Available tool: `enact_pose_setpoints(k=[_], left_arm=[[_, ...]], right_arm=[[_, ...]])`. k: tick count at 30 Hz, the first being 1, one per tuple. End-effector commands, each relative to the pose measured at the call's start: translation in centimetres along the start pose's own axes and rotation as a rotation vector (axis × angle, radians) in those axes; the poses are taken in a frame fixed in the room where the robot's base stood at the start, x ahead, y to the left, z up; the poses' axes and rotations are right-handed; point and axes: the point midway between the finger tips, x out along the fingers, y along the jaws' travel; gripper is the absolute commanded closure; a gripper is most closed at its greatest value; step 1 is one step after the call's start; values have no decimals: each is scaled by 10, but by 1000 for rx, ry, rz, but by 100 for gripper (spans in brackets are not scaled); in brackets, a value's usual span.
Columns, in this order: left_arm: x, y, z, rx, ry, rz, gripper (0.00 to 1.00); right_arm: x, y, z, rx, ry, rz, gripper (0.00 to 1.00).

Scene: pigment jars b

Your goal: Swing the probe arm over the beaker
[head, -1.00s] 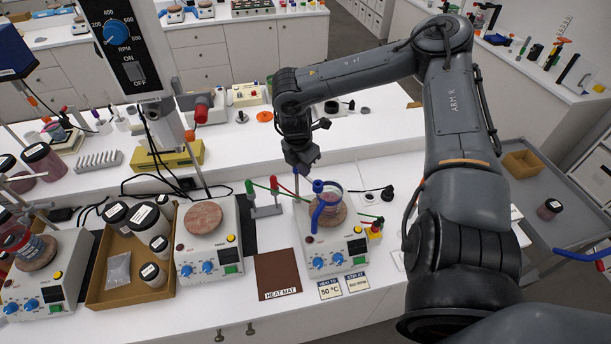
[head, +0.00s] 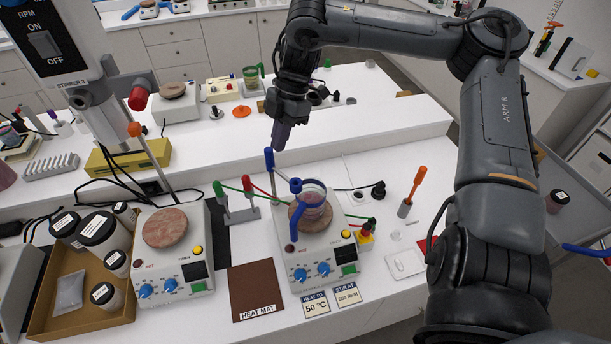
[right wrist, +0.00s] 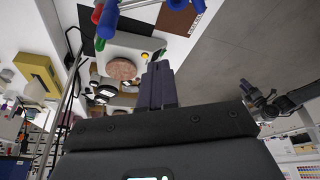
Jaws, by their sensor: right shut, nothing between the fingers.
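The glass beaker (head: 315,197) holds reddish liquid and has a blue handle. It stands on the round plate of the right hotplate (head: 325,262). The probe arm (head: 281,172) is a thin rod between a blue-topped post at the back left of this hotplate and a blue knob (head: 295,186). In the head view the knob overlaps the beaker's left rim; its exact height over it is unclear. My right gripper (head: 279,146) is shut and empty, pointing down just above the blue post top. Its closed fingers also show in the right wrist view (right wrist: 157,85).
A stand with green and red clips (head: 240,205) is left of the beaker. A brown heat mat (head: 256,290) lies in front, beside another hotplate (head: 172,255). An orange-handled tool (head: 413,190) stands upright at right. A box of jars (head: 85,318) is left.

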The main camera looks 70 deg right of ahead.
Motion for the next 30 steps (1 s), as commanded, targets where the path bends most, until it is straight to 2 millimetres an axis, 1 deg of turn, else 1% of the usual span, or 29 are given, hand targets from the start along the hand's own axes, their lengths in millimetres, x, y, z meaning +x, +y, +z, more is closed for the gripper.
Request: enact_pose_setpoints(k=[1, 4, 8, 11, 14, 18, 24, 26, 27, 30], left_arm=[[11, -1, 4, 0, 0, -3, 43], [15, -2, 5, 1, 0, -6, 43], [13, -5, 5, 8, 2, -14, 43], [11, -6, 4, 12, 3, -18, 43], [9, -6, 4, 13, 3, -18, 43], [7, -6, 3, 13, 3, -17, 43], [6, -5, 3, 11, 3, -15, 43], [6, -5, 3, 9, 3, -13, 43], [1, -4, 1, 7, 2, -11, 43], [-5, -4, -1, 4, 1, -9, 43]], right_arm=[[12, 0, 3, -3, 2, -1, 100], [21, 0, 5, -2, 2, -6, 100], [30, 0, 6, -1, 0, -10, 100], [40, -1, 5, 0, -1, -11, 100], [57, -2, 6, 0, -1, -13, 100], [84, -2, 6, 0, -3, -15, 100], [114, -2, 7, 1, -4, -12, 100], [121, -2, 7, 2, -3, -13, 100], [116, -1, 10, 4, 0, -7, 100], [112, -1, 22, 4, 2, -5, 100]])
